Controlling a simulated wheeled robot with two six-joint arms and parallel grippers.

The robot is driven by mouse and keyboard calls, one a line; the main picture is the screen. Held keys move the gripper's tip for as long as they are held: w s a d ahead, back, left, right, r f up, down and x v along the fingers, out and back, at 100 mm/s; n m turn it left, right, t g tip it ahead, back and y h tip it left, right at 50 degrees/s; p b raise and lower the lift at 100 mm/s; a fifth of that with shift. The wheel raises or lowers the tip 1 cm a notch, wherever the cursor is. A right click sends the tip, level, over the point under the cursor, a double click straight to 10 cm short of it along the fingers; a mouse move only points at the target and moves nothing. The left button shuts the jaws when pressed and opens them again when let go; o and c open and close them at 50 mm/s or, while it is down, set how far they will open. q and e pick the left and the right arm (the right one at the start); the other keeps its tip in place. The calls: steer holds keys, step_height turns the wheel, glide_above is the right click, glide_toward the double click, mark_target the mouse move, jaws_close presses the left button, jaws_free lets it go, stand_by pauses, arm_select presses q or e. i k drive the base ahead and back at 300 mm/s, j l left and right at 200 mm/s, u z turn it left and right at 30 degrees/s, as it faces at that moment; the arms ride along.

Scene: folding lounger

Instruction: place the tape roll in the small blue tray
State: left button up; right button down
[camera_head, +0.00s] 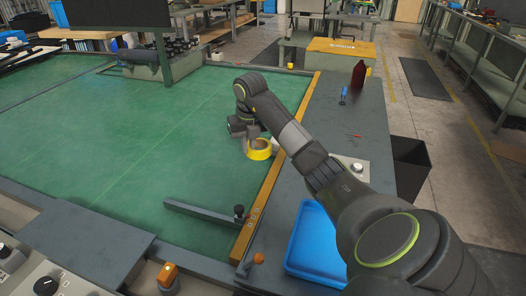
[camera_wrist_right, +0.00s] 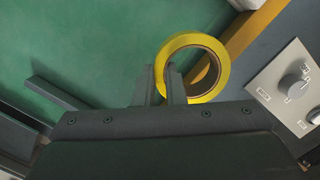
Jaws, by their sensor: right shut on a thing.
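The yellow tape roll (camera_head: 259,149) is at my right gripper (camera_head: 250,136), over the green table near its wooden edge. In the right wrist view the tape roll (camera_wrist_right: 222,62) shows as a yellow ring. The fingers of my right gripper (camera_wrist_right: 167,80) are shut on the ring's left wall, one finger outside and one inside the hole. The small blue tray (camera_head: 316,245) lies on the grey side surface at the lower right and looks empty. My forearm covers part of its right side. My left gripper is not in view.
A wooden rail (camera_head: 262,215) edges the green table (camera_head: 140,140). A dark bar with a knob (camera_head: 205,212) lies near the rail. A control box with a dial (camera_head: 357,169), a dark red bottle (camera_head: 358,74) and a blue item (camera_head: 343,95) stand on the grey side surface.

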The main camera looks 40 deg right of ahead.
mark_target(328, 262)
steer(key=k+j+z, duration=0.15)
steer(key=j+z, duration=0.2)
steer(key=k+j+z, duration=0.2)
steer(key=j+z, duration=0.15)
steer(key=j, duration=0.15)
steer(key=k+j+z, duration=0.2)
steer(key=j+z, duration=0.15)
